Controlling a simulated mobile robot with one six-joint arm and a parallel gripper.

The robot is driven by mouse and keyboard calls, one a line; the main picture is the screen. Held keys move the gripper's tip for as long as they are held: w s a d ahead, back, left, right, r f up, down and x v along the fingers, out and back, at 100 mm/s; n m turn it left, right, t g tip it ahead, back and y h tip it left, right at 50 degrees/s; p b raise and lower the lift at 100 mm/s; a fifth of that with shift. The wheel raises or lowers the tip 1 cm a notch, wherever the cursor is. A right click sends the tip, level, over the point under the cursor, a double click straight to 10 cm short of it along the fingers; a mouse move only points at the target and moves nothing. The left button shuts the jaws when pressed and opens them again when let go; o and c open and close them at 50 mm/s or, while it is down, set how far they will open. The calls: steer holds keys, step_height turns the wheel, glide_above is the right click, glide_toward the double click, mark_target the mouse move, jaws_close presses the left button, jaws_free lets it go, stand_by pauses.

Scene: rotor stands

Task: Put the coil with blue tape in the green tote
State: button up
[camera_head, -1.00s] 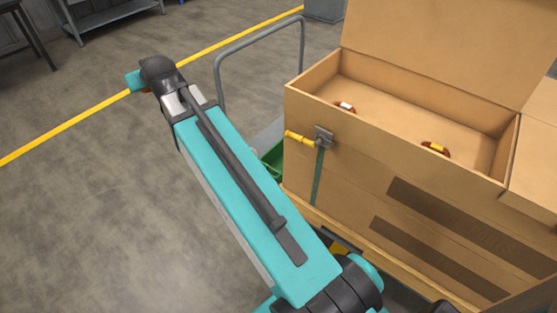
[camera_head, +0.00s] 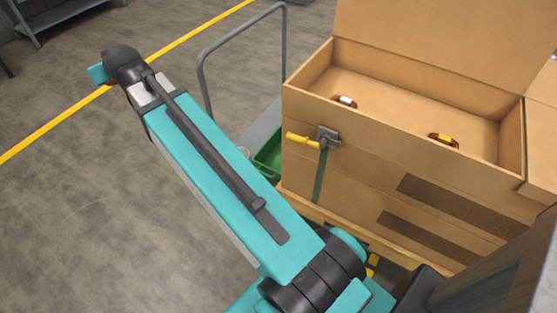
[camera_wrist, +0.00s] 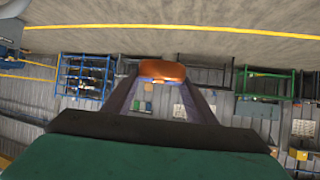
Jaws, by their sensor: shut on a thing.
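My gripper (camera_wrist: 162,77) is shut on a copper-orange coil (camera_wrist: 163,69), which sits between its fingertips in the wrist view. A thin bluish line shows along the coil's lower edge, but the view is too small to be sure it is tape. The green tote (camera_head: 267,160) stands low behind my arm, partly hidden by the arm and the cardboard box. The gripper is well away from it.
The open cardboard box (camera_head: 400,170) holds a coil with white tape (camera_head: 345,101) and a coil with yellow tape (camera_head: 443,139). A yellow-handled tool (camera_head: 325,138) hangs on its side. A grey cart handle (camera_head: 202,75) rises beside the tote. Floor at left is clear.

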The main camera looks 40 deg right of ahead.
steer(key=shift+a, duration=0.15)
steer(key=s+d+f+m+g+h+b, duration=0.25)
steer(key=d+f+m+h+b, duration=0.45)
steer(key=d+f+b, duration=1.5)
steer(key=s+d+f+m+g+h+b, duration=0.1)
steer(key=s+d+f+b, duration=0.3)
steer(key=d+f, duration=0.6)
steer(key=s+d+f+m+g+h+b, duration=0.2)
steer(key=s+d+f+m+g+b, duration=0.1)
steer(key=d+f, duration=0.7)
steer(key=s+d+f+m+g+h+b, duration=0.1)
steer(key=s+d+f+m+g+b, duration=0.2)
steer(key=s+d+f, duration=0.4)
steer(key=shift+d+f+m+h+b, duration=0.15)
steer(key=shift+d+f+m+b, duration=0.25)
steer(key=shift+d+f, duration=1.3)
steer(key=shift+d+f+m+h+b, duration=0.2)
steer(key=shift+d+f+b, duration=0.25)
steer(key=shift+f, duration=2.55)
steer(key=shift+s, duration=0.1)
step_height(320, 180, down, 6)
steer(key=b, duration=0.1)
